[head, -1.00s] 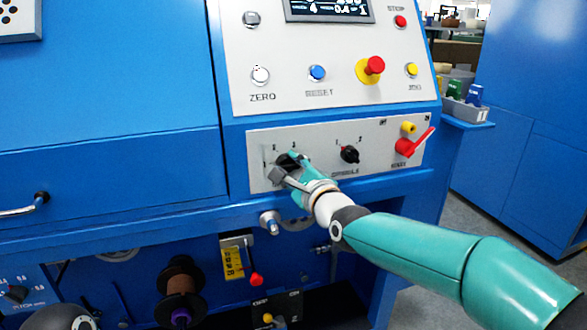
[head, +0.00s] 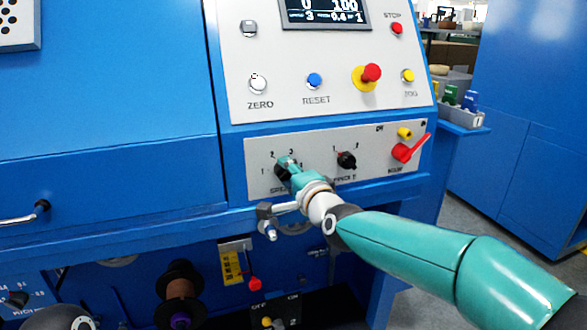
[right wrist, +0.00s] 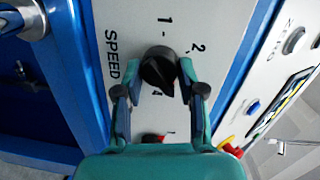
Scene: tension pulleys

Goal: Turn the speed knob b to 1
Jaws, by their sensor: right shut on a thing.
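The black speed knob (head: 282,172) is the left knob on the grey lower panel, with numbers around it and the label SPEED partly hidden. My left gripper is not in view.
A second black knob (head: 347,160) and a red lever (head: 410,150) are to the right on the same panel. Above are a red emergency button (head: 368,75) and a blue reset button (head: 314,81). A metal fitting (head: 268,222) sticks out just below the gripper.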

